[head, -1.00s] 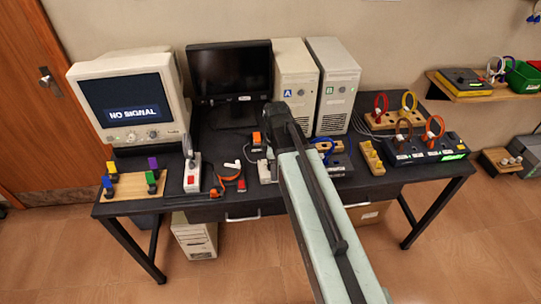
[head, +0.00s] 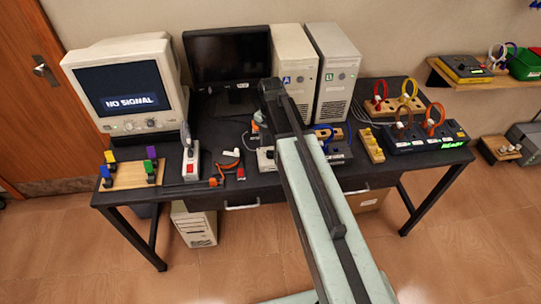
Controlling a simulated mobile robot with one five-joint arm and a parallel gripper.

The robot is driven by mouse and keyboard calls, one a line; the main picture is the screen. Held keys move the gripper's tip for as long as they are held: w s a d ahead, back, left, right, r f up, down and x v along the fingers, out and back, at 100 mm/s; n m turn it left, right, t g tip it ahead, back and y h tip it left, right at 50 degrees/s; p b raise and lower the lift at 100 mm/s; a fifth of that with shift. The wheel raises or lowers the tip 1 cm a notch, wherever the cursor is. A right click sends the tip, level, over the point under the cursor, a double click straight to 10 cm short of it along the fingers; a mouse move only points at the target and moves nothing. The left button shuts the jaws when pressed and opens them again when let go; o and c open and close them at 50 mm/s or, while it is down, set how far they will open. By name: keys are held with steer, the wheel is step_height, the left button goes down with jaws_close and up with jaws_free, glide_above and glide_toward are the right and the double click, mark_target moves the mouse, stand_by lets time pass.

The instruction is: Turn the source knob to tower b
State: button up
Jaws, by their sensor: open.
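My arm reaches up across the table's front, and my gripper (head: 271,92) is at its dark far end, in front of tower A (head: 294,68). Its fingers are not clear from here. It appears empty, with nothing seen between its jaws. The old monitor (head: 123,88) reads NO SIGNAL.
A dark flat monitor (head: 228,62) stands left of the towers. A wooden board with coloured blocks (head: 130,178), an orange cable (head: 228,170), a yellow holder (head: 370,146) and a dark panel with rings (head: 420,140) lie on the black table (head: 205,145).

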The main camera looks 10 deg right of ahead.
mark_target(271, 151)
step_height(271, 151, down, 4)
steer(key=b, duration=0.2)
steer(key=shift+f+b, duration=0.1)
steer(key=shift+b, duration=0.3)
steer(key=shift+c, duration=0.3)
jaws_close()
